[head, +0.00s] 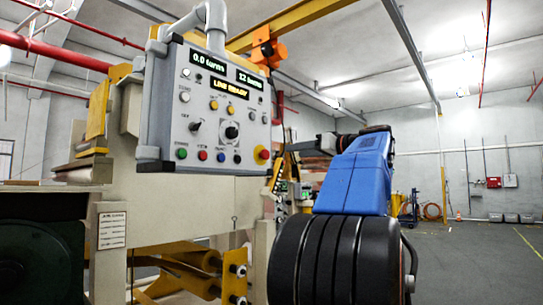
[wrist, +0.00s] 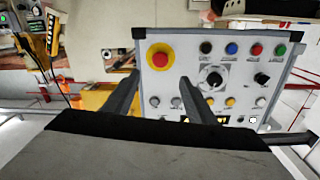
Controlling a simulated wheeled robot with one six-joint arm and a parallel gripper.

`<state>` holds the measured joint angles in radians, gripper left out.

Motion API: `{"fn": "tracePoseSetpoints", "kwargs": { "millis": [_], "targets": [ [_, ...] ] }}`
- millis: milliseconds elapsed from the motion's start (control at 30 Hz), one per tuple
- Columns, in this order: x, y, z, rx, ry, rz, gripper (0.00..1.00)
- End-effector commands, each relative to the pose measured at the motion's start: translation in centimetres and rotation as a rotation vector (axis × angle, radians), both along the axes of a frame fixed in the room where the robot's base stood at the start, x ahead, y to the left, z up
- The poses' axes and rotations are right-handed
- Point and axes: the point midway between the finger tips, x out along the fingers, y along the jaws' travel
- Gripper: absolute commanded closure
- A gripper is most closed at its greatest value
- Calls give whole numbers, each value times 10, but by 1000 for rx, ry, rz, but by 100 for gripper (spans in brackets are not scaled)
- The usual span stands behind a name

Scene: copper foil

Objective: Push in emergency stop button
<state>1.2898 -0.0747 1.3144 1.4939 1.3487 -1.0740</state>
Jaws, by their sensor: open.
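The emergency stop button (head: 262,154) is a red cap on a yellow surround at the lower right corner of the grey control panel (head: 168,112). In the wrist view the panel appears upside down, with the red button (wrist: 160,56) at its upper left. My gripper (head: 291,148) is to the right of the button in the head view, apart from it. In the wrist view my gripper (wrist: 159,77) is open and empty, its two dark fingers spread below and to either side of the button. The button's face is fully visible there. How far it stands out I cannot tell.
Beside the button is a row of blue, red and green push buttons (wrist: 254,49). A black rotary knob (head: 232,132) sits above that row. The panel displays (head: 223,84) read "LINE READY" and turn counts. An orange hoist (head: 266,48) hangs behind. Open floor (head: 490,250) lies to the right.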

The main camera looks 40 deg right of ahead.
Motion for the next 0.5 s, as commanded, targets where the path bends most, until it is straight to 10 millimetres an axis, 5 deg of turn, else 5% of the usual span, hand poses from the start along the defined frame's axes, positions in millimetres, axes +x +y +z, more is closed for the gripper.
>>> {"fn": "tracePoseSetpoints", "kwargs": {
  "millis": [500],
  "targets": [
    [76, 4, -1, 1, 2, 3, 49]
  ]
}}
